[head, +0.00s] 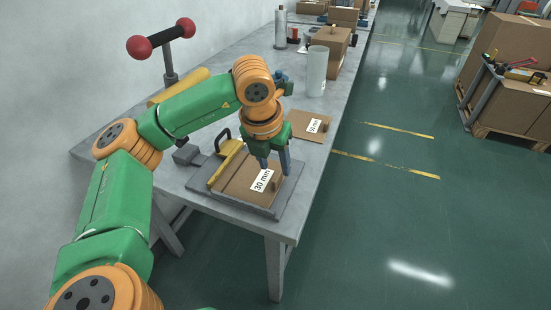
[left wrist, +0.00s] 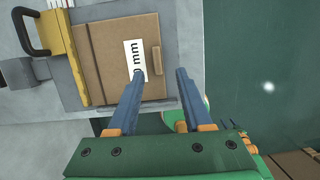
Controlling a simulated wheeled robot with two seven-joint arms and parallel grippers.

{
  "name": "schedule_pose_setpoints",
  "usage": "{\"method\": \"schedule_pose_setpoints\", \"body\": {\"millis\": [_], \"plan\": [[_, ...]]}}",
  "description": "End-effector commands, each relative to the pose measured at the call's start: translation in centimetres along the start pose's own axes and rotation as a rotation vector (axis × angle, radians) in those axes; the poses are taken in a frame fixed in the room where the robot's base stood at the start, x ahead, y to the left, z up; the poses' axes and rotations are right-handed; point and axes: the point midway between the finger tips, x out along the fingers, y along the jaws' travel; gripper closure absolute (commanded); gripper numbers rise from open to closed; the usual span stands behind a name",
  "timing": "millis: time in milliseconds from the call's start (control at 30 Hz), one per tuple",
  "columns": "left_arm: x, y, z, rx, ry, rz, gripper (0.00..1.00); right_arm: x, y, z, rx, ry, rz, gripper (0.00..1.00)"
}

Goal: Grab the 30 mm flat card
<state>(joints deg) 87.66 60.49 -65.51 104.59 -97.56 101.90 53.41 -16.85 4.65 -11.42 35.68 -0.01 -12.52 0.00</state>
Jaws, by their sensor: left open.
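The 30 mm flat card (head: 236,184) is a brown cardboard sheet with a white label and a small raised tab. It lies on a grey base plate (head: 247,207) near the table's front end. It also shows in the left wrist view (left wrist: 102,65), with its tab (left wrist: 156,60) near the right edge. My left gripper (head: 275,170) is open and empty, pointing down over the card's tab side. In the left wrist view, the blue fingertips (left wrist: 160,75) appear on either side of the tab's lower end. I cannot tell the remaining height. My right gripper is not in view.
A yellow bar with a black handle (head: 222,138) borders the card's left side. Another labelled card (head: 303,120) lies behind. A translucent cylinder (head: 316,72) and cardboard box (head: 328,45) stand farther back. A post with red balls (head: 169,60) stands left. Open floor lies right.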

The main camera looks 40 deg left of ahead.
Motion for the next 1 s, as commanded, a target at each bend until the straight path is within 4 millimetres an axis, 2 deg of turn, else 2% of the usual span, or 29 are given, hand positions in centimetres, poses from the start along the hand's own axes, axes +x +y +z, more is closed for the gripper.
{"method": "schedule_pose_setpoints", "body": {"millis": [67,167,333,433,667,700,867,900,1000], "plan": [[0.0,0.9,0.1,-0.021,-0.002,0.033,0.50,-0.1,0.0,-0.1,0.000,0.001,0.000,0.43],[1.3,1.1,0.1,-0.024,0.001,0.040,0.50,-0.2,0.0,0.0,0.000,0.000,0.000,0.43],[4.3,0.3,0.6,-0.019,0.003,0.038,0.50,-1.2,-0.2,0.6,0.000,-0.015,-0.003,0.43],[6.2,0.4,0.6,-0.020,0.001,0.036,0.50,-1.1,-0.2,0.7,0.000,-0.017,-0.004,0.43],[6.8,0.3,0.6,-0.019,-0.002,0.034,0.50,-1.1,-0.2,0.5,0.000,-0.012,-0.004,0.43],[6.8,0.3,0.6,-0.019,-0.002,0.034,0.53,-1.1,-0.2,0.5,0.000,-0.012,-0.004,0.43],[6.8,0.3,0.6,-0.018,-0.002,0.033,0.96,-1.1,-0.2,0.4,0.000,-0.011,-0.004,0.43],[6.8,0.3,0.6,-0.018,-0.002,0.033,1.00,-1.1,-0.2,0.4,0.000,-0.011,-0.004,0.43],[6.8,0.3,0.6,-0.018,-0.002,0.033,1.00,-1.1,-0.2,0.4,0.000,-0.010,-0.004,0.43]]}}
